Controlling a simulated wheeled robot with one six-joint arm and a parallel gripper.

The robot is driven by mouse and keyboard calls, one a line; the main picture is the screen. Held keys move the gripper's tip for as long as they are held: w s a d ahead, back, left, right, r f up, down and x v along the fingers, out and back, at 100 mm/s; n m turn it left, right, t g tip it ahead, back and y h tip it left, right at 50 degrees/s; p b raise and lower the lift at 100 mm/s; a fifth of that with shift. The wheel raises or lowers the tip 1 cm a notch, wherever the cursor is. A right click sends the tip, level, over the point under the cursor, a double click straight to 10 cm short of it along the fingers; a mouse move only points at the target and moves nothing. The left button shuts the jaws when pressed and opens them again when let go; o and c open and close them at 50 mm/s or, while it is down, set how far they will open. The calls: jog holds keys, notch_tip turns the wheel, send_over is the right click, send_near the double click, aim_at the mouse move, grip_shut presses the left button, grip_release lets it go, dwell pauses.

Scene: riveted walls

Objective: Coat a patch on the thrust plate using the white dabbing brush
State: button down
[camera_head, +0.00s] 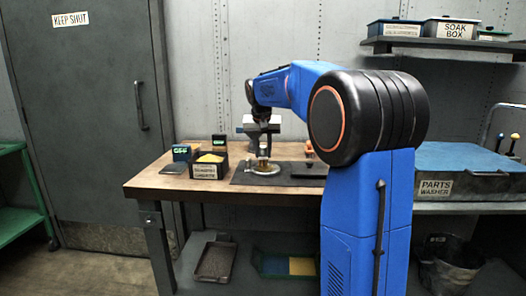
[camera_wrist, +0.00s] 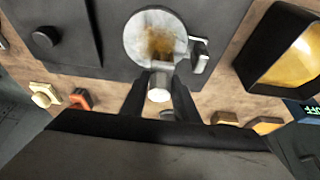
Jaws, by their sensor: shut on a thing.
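The thrust plate (camera_wrist: 140,38) is a round, pale metal disc with a rusty brown patch in its middle. It lies on a dark mat (camera_wrist: 200,12) and also shows on the bench in the head view (camera_head: 267,170). My gripper (camera_wrist: 160,98) is shut on the white dabbing brush (camera_wrist: 160,86), whose pale end shows between the fingers. In the head view my gripper (camera_head: 264,150) points down just above the plate. I cannot tell whether the bristles touch the plate.
A black bin (camera_head: 207,170) with yellow contents stands left of the mat on the wooden bench (camera_head: 150,183). A small metal block (camera_wrist: 199,55) is at the plate's edge. A black knob (camera_wrist: 45,38) and orange and cream pieces lie nearby. A parts washer (camera_head: 465,185) is at right.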

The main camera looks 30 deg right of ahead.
aim_at(263, 159)
jog(key=shift+f, duration=0.1)
jog(key=shift+s+a, duration=0.45)
jog(key=shift+s, duration=0.25)
jog(key=shift+s, duration=0.1)
jog(key=shift+s+a, duration=0.45)
jog(key=shift+s, duration=0.05)
jog(key=shift+w+d, duration=0.45)
jog(key=shift+w, duration=0.2)
jog(key=shift+w+d, duration=0.45)
jog(key=shift+w, duration=0.2)
jog(key=shift+s+a+f, duration=0.1)
jog(key=shift+s+a, duration=0.35)
jog(key=shift+s, duration=0.2)
jog(key=shift+s+a, duration=0.45)
jog(key=shift+s, duration=0.2)
jog(key=shift+w+d, duration=0.5)
jog(key=shift+w, duration=0.2)
jog(key=shift+w, duration=0.1)
